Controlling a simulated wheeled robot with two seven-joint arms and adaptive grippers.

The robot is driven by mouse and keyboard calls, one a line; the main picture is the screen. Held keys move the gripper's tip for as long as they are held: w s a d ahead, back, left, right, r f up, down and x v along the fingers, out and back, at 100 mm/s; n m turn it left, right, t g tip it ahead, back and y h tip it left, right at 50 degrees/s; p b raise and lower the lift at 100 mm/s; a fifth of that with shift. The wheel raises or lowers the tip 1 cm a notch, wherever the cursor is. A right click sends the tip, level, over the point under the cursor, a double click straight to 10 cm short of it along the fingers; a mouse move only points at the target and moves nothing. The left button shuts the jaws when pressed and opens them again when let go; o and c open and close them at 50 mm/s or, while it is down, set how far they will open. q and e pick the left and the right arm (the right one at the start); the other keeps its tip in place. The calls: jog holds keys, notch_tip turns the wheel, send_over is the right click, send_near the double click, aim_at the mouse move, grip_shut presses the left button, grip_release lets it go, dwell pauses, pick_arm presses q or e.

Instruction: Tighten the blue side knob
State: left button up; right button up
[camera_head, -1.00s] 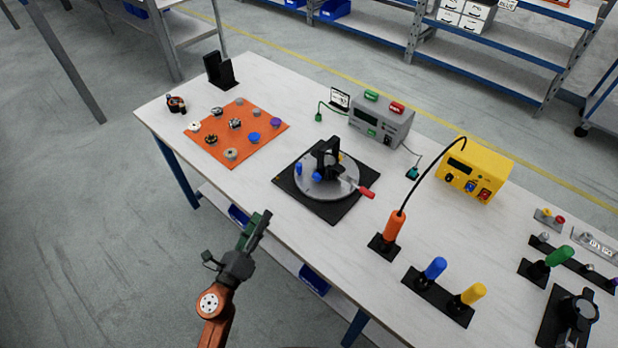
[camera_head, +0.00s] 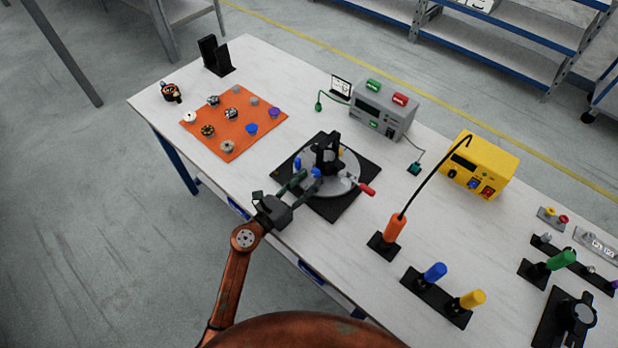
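A round grey turntable (camera_head: 345,183) on a black square mat (camera_head: 335,209) carries a black upright fixture (camera_head: 328,150). A small blue knob (camera_head: 316,172) sits on the near side of the fixture. Another blue piece (camera_head: 297,163) stands at the turntable's left edge. A red-tipped handle (camera_head: 367,190) sticks out at the right. My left gripper (camera_head: 312,179) reaches in from the lower left, its two fingers apart. Its tips are right at the near blue knob; I cannot tell whether they touch it. My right gripper is not in view.
An orange mat (camera_head: 233,147) with several knobs lies to the left. A grey box (camera_head: 383,108) and a yellow box (camera_head: 480,165) stand behind. An orange-handled tool (camera_head: 394,230) and blue and yellow handles (camera_head: 434,272) stand to the right.

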pick_arm(q)
jog(key=shift+w+d, duration=0.3)
jog(key=shift+w, duration=0.1)
grip_shut()
